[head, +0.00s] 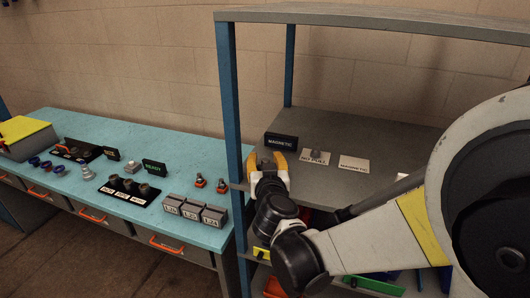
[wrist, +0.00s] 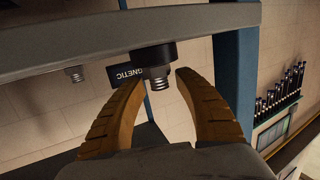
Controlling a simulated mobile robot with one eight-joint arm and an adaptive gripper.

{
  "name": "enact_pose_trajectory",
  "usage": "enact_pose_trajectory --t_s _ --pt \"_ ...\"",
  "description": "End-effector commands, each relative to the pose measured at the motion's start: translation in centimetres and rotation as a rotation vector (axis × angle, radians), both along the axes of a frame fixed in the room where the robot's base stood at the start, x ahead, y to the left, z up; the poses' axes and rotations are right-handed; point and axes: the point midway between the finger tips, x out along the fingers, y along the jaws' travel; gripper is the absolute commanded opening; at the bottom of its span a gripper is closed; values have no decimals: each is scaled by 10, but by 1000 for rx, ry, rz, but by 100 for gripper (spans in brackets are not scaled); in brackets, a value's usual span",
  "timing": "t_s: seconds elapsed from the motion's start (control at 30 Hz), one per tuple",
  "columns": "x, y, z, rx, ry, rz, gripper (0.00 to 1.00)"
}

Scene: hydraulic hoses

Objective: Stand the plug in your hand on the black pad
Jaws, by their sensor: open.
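My gripper (wrist: 155,80) is open, its two orange fingers spread on either side of a silver threaded plug (wrist: 160,84). The plug points down below a round black piece (wrist: 156,57), which overlaps the lower edge of a grey board. I cannot tell whether the plug touches the fingertips or hangs from the black piece. In the head view my gripper (head: 267,160) is at the left end of the grey shelf; the plug is hidden there. On the teal bench, a black pad (head: 128,200) carries several dark round pieces with white labels.
A blue post (head: 230,100) rises just left of my gripper. Grey labelled boxes (head: 196,212) stand at the bench front.

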Motion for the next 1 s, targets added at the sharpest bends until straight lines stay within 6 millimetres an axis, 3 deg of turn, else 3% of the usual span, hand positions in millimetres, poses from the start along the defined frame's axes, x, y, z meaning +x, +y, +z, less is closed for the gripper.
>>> enact_pose_trajectory --t_s 0.17,0.5,0.77,0.87,1.0 --pt "-7 0 5 -1 0 1 39" --pt "-81 -4 16 -1 0 3 39" --pt "-115 -8 21 -1 2 -1 39" --pt "-117 -26 20 -13 33 -37 39" --pt "-125 -91 12 -54 183 -155 39"
